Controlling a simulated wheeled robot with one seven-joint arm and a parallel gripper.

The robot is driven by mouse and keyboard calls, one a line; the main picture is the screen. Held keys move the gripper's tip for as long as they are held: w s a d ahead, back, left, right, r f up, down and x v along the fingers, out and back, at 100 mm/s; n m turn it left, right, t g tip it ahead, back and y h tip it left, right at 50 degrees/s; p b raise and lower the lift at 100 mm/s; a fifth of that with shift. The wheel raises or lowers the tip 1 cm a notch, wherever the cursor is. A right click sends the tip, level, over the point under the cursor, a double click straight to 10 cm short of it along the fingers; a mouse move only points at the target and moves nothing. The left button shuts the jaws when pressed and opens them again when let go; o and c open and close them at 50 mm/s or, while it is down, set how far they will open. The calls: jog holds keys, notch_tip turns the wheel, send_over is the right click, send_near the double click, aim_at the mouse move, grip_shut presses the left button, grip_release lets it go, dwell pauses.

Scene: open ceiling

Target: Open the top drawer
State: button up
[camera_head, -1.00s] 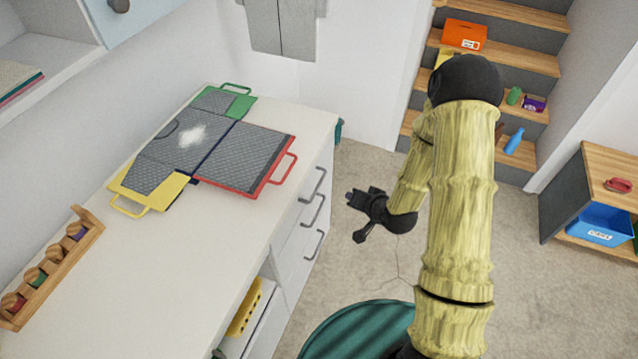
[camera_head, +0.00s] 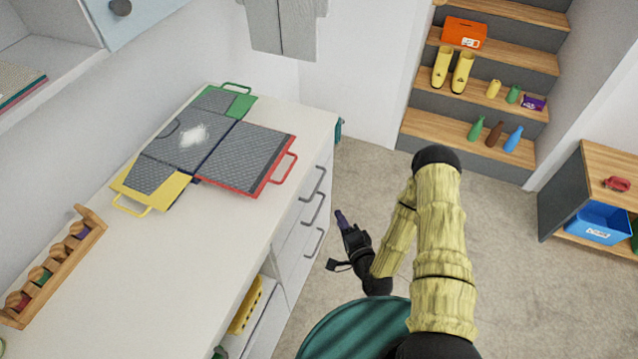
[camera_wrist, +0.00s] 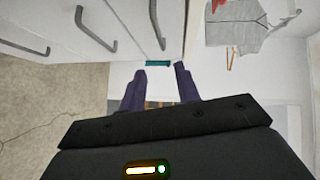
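The top drawer (camera_head: 318,165) is in the white cabinet under the counter and looks closed. Its grey bar handle (camera_head: 315,184) is the uppermost of three. In the wrist view, which is turned sideways, the top drawer's handle (camera_wrist: 156,25) is the one nearest the counter, ahead of the fingers. My gripper (camera_head: 337,240) is out in front of the drawer fronts, lower in the picture than the top handle and apart from it. In the wrist view my gripper (camera_wrist: 160,80) has its two dark fingers spread with nothing held between them.
The two lower drawers have their own handles (camera_head: 313,208) and look shut. The white counter (camera_head: 235,240) carries a folding board (camera_head: 185,135) and a wooden rack (camera_head: 60,265). A green round object (camera_head: 355,325) is near my arm. Stairs (camera_head: 485,95) stand behind; the floor between is clear.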

aim_at(319, 183)
jog(key=p+x, duration=0.3)
jog(key=x, duration=1.4)
jog(key=shift+w+a+f+p, duration=0.1)
jog(key=shift+w+a+p, duration=0.1)
jog(key=shift+p, duration=0.1)
jog(key=shift+s, duration=0.1)
grip_shut()
